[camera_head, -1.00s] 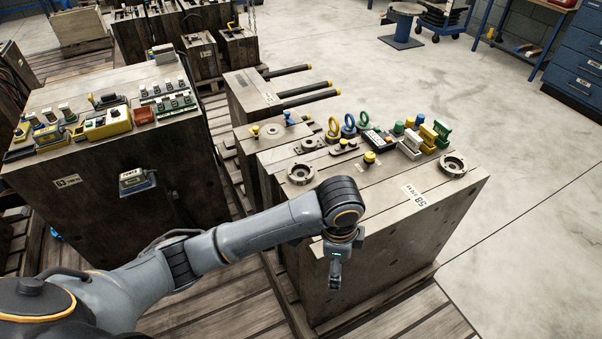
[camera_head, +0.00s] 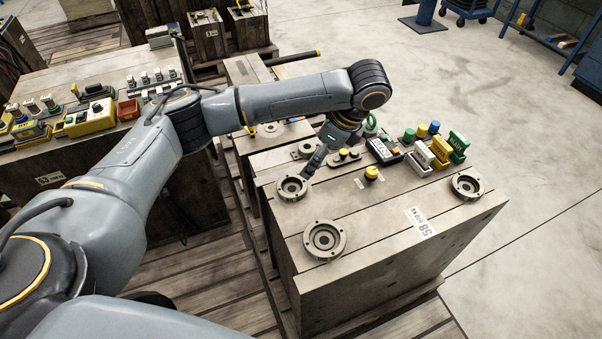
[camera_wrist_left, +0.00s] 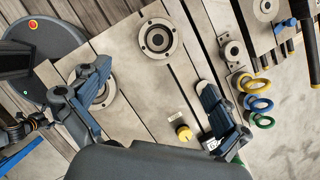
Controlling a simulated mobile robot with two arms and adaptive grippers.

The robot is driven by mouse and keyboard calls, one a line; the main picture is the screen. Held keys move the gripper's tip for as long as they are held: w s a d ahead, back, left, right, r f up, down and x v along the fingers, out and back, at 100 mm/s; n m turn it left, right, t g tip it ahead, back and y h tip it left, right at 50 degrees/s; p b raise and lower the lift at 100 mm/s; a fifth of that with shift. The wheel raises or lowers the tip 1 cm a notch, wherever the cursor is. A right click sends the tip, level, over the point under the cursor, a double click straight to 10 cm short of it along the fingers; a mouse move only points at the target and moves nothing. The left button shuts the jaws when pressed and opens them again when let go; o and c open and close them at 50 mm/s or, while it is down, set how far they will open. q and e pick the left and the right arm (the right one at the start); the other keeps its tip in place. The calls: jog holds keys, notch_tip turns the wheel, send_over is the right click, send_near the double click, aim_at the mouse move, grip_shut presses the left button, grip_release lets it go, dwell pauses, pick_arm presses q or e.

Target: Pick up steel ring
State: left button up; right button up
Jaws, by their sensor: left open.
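A steel ring (camera_head: 325,240) lies flat on the front left of the wooden crate top. A second ring-shaped steel part (camera_head: 292,187) lies behind it, and a third (camera_head: 467,185) is at the right end. My left gripper (camera_head: 312,163) is above the back left of the top, beside the second ring. In the left wrist view its jaws (camera_wrist_left: 154,76) are open and empty. One full ring (camera_wrist_left: 158,39) shows above and between the fingers. Another ring (camera_wrist_left: 100,90) is partly hidden by the left finger. My right gripper is not in view.
A yellow knob (camera_head: 371,173) stands on the same wooden crate (camera_head: 380,235). The front middle of the top is clear. Another loaded crate (camera_head: 40,165) is at left.

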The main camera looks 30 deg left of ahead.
pick_arm(q)
jog(key=b, duration=0.1)
send_near(290, 188)
jog(key=r, duration=0.2)
notch_tip(290, 188, down, 3)
jog(key=shift+s+a+r, duration=0.15)
jog(key=shift+a+f, duration=0.15)
jog(key=shift+f, duration=0.2)
jog(key=shift+a+f, duration=0.2)
jog(key=shift+f, duration=0.3)
jog(key=x, duration=0.3)
jog(key=shift+a+f, duration=0.2)
jog(key=shift+f, duration=0.05)
jog(key=shift+a+f, duration=0.1)
jog(key=shift+f, duration=0.2)
jog(key=shift+c, duration=0.2)
jog(key=c, duration=1.4)
jog(key=shift+c, duration=0.8)
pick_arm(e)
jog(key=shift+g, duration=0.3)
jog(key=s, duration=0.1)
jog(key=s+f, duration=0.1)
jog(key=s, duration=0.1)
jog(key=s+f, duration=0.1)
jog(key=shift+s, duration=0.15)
